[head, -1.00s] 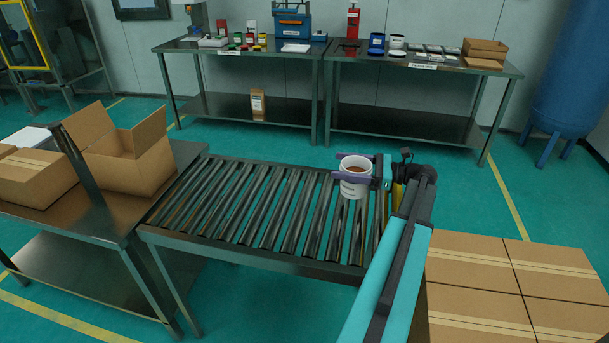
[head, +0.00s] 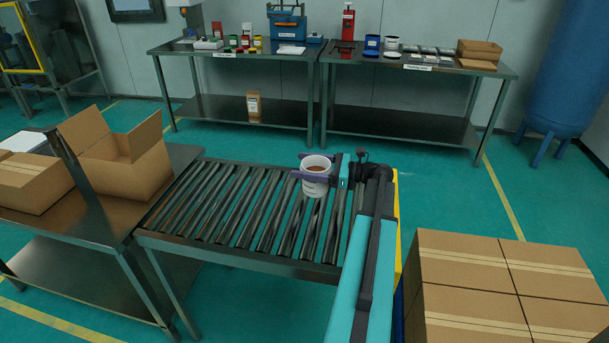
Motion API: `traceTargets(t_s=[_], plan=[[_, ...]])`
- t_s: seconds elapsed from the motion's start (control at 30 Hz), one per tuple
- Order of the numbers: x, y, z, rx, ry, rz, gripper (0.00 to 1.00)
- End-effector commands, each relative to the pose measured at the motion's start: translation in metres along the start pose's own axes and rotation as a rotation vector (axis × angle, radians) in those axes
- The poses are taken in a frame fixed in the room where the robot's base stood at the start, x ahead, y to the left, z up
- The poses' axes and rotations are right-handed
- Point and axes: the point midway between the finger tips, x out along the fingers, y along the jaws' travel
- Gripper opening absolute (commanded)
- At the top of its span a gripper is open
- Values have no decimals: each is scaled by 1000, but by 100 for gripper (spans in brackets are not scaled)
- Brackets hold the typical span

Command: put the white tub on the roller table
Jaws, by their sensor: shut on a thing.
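The white tub (head: 316,184) is open at the top and shows brown contents. It is upright over the right half of the roller table (head: 190,240), a steel frame with a row of dark rollers. My gripper (head: 314,175) is shut on the tub from the right, with a purple finger on its far side and another on its near side. I cannot tell whether the tub's base touches the rollers.
An open cardboard box (head: 122,160) and a closed one (head: 36,182) stand on the steel table at left. Stacked cartons (head: 465,285) stand at right, beside my arm. The rollers left of the tub are clear. Two steel benches with small items stand behind.

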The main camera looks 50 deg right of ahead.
Motion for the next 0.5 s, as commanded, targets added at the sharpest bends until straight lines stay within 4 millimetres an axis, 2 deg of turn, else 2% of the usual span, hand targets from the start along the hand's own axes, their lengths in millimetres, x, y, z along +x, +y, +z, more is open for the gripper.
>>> traceTargets(t_s=[0.17, 0.5], plan=[[0, 0, -2, 1, -1, 0, 42], [-1, 0, -32, 1, -1, 0, 42]])
